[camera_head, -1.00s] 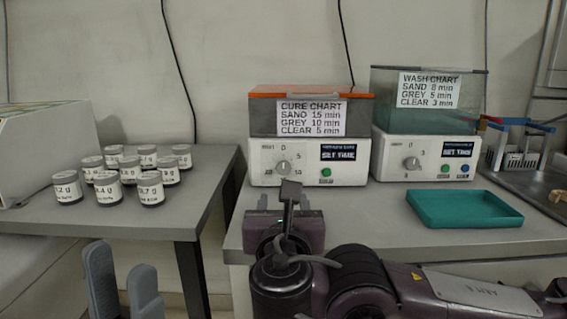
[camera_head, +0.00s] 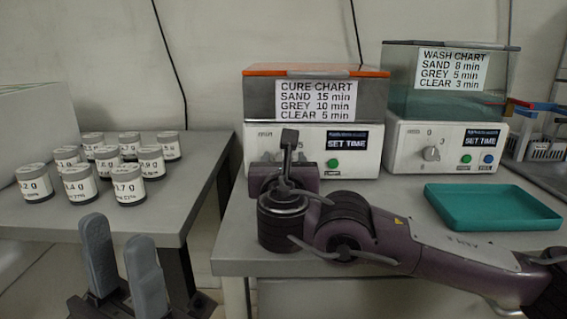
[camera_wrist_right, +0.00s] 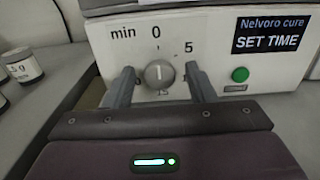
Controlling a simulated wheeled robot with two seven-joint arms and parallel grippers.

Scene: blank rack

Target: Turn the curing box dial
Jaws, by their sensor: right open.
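The curing box (camera_head: 258,148) has a white front, a clear grey chamber, an orange lid and a cure chart reading SAND 15, GREY 10, CLEAR 5 min. Its dial (camera_wrist_right: 159,74) shows in the right wrist view, a round grey knob with its mark pointing up near 0. The display (camera_wrist_right: 271,32) reads SET TIME. My right gripper (camera_wrist_right: 160,86) is open, one finger on each side of the dial; I cannot tell if they touch it. In the head view my right arm hides the dial. My left gripper (camera_head: 122,262) is open and empty at the lower left.
The washing box (camera_head: 408,148) with its own dial stands to the right, behind a teal tray (camera_head: 490,208). Several labelled jars (camera_head: 128,188) stand on the left table (camera_head: 165,219). A gap separates the two tables.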

